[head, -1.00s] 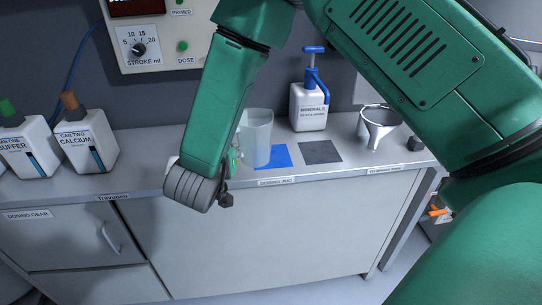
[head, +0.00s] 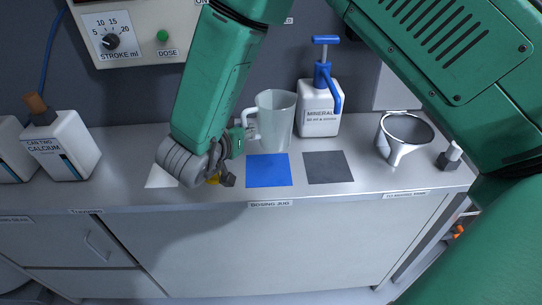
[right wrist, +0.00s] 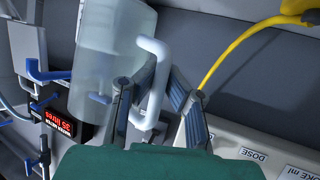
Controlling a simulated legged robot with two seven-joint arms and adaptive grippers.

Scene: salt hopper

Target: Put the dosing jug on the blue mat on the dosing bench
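The dosing jug (head: 275,122) is a clear, pale, upright vessel with a white handle on its left side. In the head view it shows just beyond the back edge of the blue mat (head: 268,171); whether its base touches the bench is not clear. My right gripper (head: 243,138) is at the handle, partly hidden by my own wrist. In the right wrist view the handle (right wrist: 156,75) lies between the two fingers (right wrist: 160,92), which close around it beside the jug body (right wrist: 108,50). My left gripper is not in view.
A dark grey mat (head: 328,167) lies right of the blue one. Behind stands the white minerals bottle (head: 319,108) with a blue pump. A metal funnel (head: 404,135) stands at the right, the calcium can (head: 62,150) at the left. The bench front edge is close.

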